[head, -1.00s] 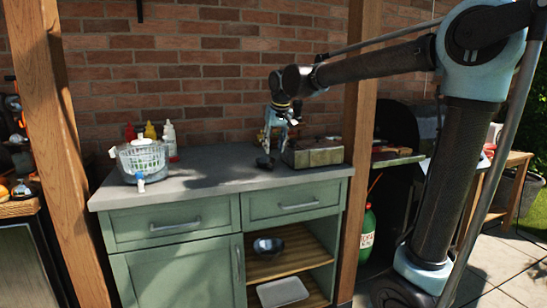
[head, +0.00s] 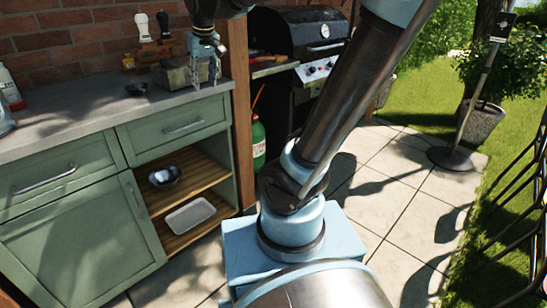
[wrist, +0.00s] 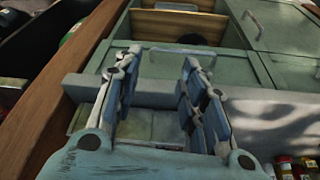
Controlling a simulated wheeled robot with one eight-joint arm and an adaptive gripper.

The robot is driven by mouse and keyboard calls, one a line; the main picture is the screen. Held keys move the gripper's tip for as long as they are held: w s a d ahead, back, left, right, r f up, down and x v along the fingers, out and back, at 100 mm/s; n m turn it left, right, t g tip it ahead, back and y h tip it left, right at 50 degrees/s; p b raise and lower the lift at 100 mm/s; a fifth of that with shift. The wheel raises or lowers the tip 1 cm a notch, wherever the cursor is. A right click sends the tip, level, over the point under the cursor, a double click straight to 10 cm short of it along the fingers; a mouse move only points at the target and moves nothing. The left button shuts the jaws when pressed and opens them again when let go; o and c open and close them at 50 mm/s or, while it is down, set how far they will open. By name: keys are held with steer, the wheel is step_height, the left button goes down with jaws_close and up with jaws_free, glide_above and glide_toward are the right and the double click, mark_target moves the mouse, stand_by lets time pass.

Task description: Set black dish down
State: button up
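The black dish (head: 136,89) is small and sits on the grey countertop (head: 62,116), left of a stone-grey box (head: 183,75).
A wooden post (head: 237,100) stands just right of the counter. Two mills (head: 153,27) stand behind the box. A metal bowl (head: 164,175) and white tray (head: 190,215) lie on the shelves below. A black grill (head: 300,35) is beyond the post. The counter left of the dish is clear.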

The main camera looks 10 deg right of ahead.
steer(key=s+d+f+m+g+h, duration=0.1)
steer(key=s+d+f+m, duration=0.3)
steer(key=s+d+f, duration=1.5)
step_height(320, 180, down, 3)
steer(key=shift+s+r, duration=0.15)
steer(key=shift+s, duration=0.45)
steer(key=shift+d, duration=0.1)
